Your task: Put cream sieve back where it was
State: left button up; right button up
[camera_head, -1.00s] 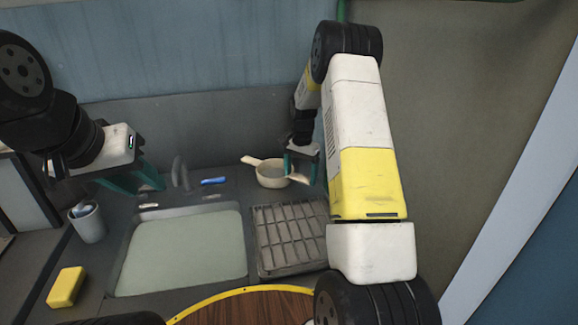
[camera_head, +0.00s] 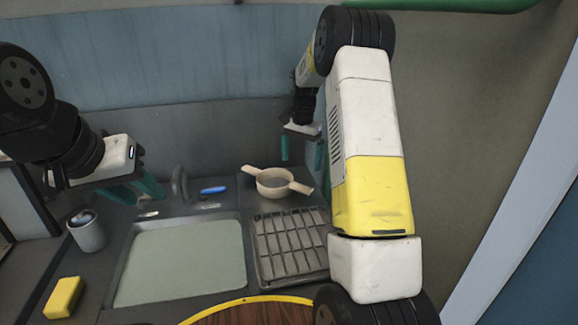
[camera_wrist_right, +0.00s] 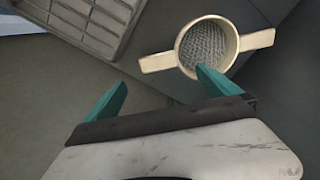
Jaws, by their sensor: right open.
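The cream sieve (camera_head: 272,182) stands on the dark counter behind the dish rack, its two handles pointing left and right. It also shows in the right wrist view (camera_wrist_right: 236,42), where its mesh is visible from above. My right gripper (camera_head: 302,152) is open and empty, above and behind the sieve's right side. In the right wrist view its fingers (camera_wrist_right: 160,90) are apart with nothing between them. My left gripper (camera_head: 140,193) hangs at the left over the back of the sink; its teal fingers appear apart and no object shows between them.
A grey dish rack (camera_head: 290,247) sits in front of the sieve, right of the sink (camera_head: 180,262). A blue-handled item (camera_head: 213,190) lies left of the sieve near the faucet (camera_head: 180,185). A cup (camera_head: 87,232) and a yellow sponge (camera_head: 63,297) are at the left.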

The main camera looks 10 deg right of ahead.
jog(key=s+a+r+n+t+y, duration=0.1)
jog(key=s+a+r+n+t, duration=0.25)
jog(key=s+r, duration=1.15)
jog(key=s+a+r+n+t, duration=0.1)
jog(key=s+a+n, duration=0.1)
jog(key=s, duration=0.7)
jog(key=s+a+r+n+t+y, duration=0.1)
jog(key=s+a+n, duration=0.2)
jog(key=s, duration=0.7)
jog(key=shift+n, duration=0.55)
